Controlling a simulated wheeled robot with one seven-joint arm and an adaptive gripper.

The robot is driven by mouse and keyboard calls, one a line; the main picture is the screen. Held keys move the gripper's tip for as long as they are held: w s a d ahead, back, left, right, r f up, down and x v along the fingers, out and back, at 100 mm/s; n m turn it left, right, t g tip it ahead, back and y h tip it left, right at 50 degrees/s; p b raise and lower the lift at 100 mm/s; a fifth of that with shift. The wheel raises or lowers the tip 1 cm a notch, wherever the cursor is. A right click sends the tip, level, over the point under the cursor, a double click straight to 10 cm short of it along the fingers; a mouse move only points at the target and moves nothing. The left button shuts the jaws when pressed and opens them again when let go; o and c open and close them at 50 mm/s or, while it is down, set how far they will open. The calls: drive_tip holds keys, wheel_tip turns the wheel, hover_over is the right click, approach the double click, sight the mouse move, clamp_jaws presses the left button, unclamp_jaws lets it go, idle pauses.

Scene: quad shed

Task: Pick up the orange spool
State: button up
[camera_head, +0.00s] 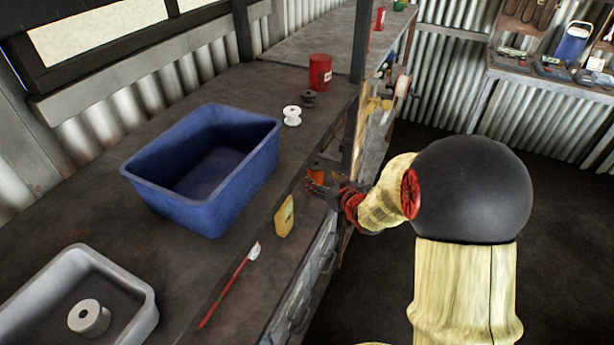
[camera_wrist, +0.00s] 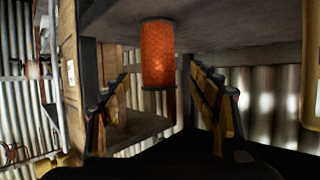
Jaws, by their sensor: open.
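The orange spool (camera_wrist: 157,55) stands in the upper middle of the wrist view, ahead of and between my fingers, with a gap on both sides. In the head view the orange spool (camera_head: 317,171) is near the workbench's right edge, partly hidden by my gripper (camera_head: 322,190). My gripper is open and empty. In the wrist view its two fingers (camera_wrist: 163,110) show at left and right, with nothing between their tips that I can see them touch.
A blue bin (camera_head: 205,205) sits left on the bench. A yellow container (camera_head: 284,217) and a red-handled brush (camera_head: 226,288) lie nearer. A white spool (camera_head: 292,116), black spool (camera_head: 308,99) and red can (camera_head: 320,72) stand behind. A grey tray (camera_head: 140,300) holds another white spool (camera_head: 88,318).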

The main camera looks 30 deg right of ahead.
sight(319, 176)
drive_tip(key=b+x, duration=0.1)
drive_tip(key=x, duration=0.2)
drive_tip(key=b+x, duration=0.1)
drive_tip(key=x, duration=0.2)
drive_tip(key=shift+d+f, duration=0.15)
drive_tip(key=shift+f, duration=0.25)
drive_tip(key=shift+w+f+b, duration=0.1)
drive_tip(key=shift+w+b, duration=0.2)
drive_tip(key=shift+w, duration=0.1)
drive_tip(key=shift+c, duration=0.3)
drive_tip(key=c, duration=1.4)
